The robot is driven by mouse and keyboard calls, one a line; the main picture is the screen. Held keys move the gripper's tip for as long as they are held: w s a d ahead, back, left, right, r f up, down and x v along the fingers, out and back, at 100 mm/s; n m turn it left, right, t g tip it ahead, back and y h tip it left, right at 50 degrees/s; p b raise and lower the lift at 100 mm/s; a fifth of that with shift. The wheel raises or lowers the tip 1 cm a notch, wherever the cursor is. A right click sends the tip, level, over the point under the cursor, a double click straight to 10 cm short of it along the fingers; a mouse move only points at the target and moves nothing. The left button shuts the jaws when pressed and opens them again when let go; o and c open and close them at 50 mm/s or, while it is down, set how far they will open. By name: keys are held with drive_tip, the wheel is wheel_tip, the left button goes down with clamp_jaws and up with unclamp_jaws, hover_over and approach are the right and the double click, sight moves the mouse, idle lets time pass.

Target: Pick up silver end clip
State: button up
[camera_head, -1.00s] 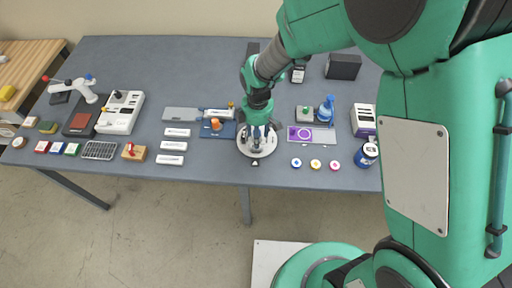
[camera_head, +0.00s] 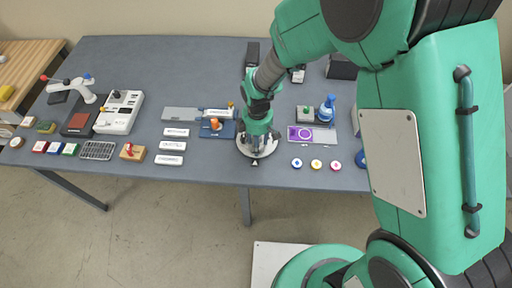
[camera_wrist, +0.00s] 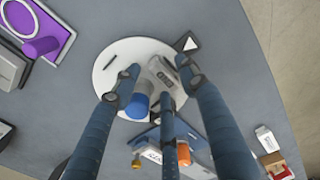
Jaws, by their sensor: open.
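A silver-grey block with a dark label, apparently the silver end clip (camera_wrist: 160,73), lies on a round white plate (camera_wrist: 108,88) in the wrist view. My gripper (camera_wrist: 160,88) is open over the plate, its fingers spread around the clip with the clip between the fingertips. I cannot tell whether any finger touches it. A blue cylinder (camera_wrist: 138,106) stands next to the clip, close to the left finger. In the head view my gripper (camera_head: 258,148) is low over the round plate (camera_head: 242,149) near the table's front edge, and its fingers hide the clip.
A purple-framed piece (camera_head: 301,133) lies right of the plate, with small coloured discs (camera_head: 316,164) in front. A blue tray with an orange knob (camera_head: 215,126) and several white labelled blocks (camera_head: 172,146) lie to the left.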

drive_tip(key=c, duration=0.9)
drive_tip(key=shift+r, duration=0.15)
drive_tip(key=shift+c, duration=0.2)
drive_tip(key=shift+r, duration=0.65)
wheel_tip(320, 180, up, 2)
drive_tip(key=shift+r+p, duration=0.15)
drive_tip(key=shift+p, duration=0.45)
drive_tip(key=s+d+p, duration=0.1)
drive_tip(key=s+d, duration=0.2)
drive_tip(key=s, duration=0.4)
drive_tip(key=s+d+r, duration=0.1)
drive_tip(key=s+d, duration=0.2)
drive_tip(key=s, duration=0.4)
drive_tip(key=shift+s+d+p, duration=0.25)
drive_tip(key=shift+d+p, duration=0.15)
